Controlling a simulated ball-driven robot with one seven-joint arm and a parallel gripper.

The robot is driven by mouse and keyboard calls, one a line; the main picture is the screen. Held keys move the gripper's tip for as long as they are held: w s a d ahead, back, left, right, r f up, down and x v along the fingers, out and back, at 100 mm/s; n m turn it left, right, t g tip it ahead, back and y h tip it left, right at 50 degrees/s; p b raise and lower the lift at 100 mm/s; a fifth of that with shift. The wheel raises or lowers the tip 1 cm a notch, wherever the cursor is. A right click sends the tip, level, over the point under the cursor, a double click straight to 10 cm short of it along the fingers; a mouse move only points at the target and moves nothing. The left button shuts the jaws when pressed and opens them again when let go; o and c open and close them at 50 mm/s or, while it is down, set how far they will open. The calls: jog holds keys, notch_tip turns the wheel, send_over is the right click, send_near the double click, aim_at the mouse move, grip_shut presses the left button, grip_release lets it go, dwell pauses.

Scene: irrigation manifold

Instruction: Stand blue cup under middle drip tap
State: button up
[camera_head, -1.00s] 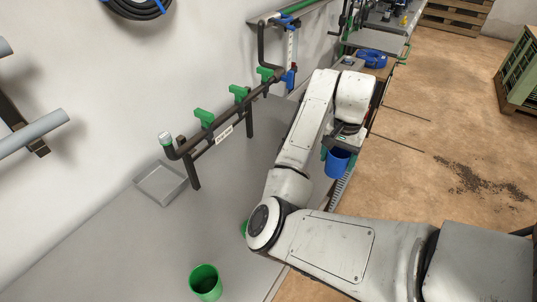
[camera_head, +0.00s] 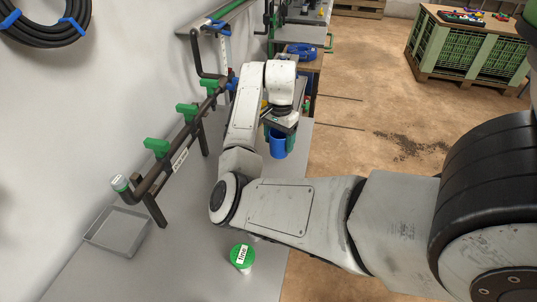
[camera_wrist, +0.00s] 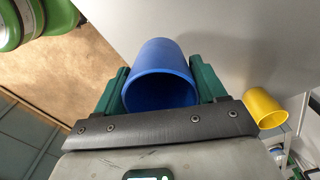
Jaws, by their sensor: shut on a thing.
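The blue cup (camera_head: 278,145) hangs in my gripper (camera_head: 281,130), which is shut on it. In the wrist view the cup (camera_wrist: 160,72) sits between the two green fingers of the gripper (camera_wrist: 160,85), its open mouth toward the camera. In the head view the cup is near the bench's right edge, to the right of the manifold (camera_head: 168,187). The manifold is a dark pipe with green tap handles in a row. The middle drip tap (camera_head: 187,110) is clear of my arm; its outlet is hard to make out.
The grey bench (camera_head: 190,255) has free room in front of the manifold. A grey tray (camera_head: 118,232) lies at its near-left end. A green-lidded labelled container (camera_head: 242,257) stands near my arm. A yellow cup (camera_wrist: 264,106) shows in the wrist view. The wall is behind the manifold.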

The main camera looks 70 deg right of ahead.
jog(key=w+f, duration=0.1)
jog(key=w+d+f, duration=0.1)
jog(key=f, duration=0.1)
jog(key=w+f, duration=0.1)
jog(key=f, duration=0.1)
jog(key=shift+w+d, duration=0.25)
jog(key=shift+f, duration=1.55)
jog(key=shift+f, duration=0.15)
jog(key=o, duration=1)
